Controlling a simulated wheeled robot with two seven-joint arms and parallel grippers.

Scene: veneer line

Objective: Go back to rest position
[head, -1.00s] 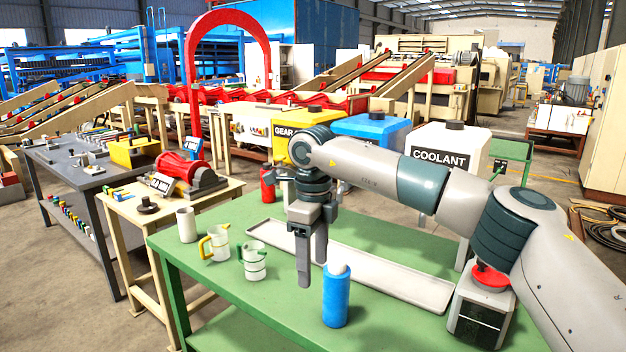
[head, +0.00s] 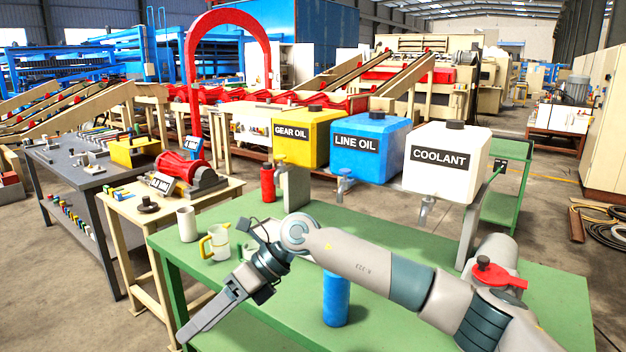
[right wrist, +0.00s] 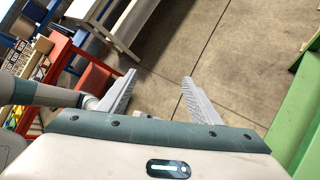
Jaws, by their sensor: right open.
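My right gripper (head: 185,338) reaches out to the left past the front edge of the green table (head: 385,215). In the right wrist view my right gripper (right wrist: 158,85) is open, with nothing between its fingers and bare floor beyond. My right arm (head: 360,262) stretches low across the table from the right. It partly hides the blue bottle (head: 336,302) and a green-banded mug behind the wrist. My left gripper is not in view.
A grey cup (head: 186,225) and a yellow-handled jug (head: 216,243) stand at the table's left. A red bottle (head: 267,183) stands at the back. Yellow (head: 325,145), blue (head: 387,160) and white COOLANT (head: 462,185) tanks stand behind. A wooden bench (head: 128,208) is at left.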

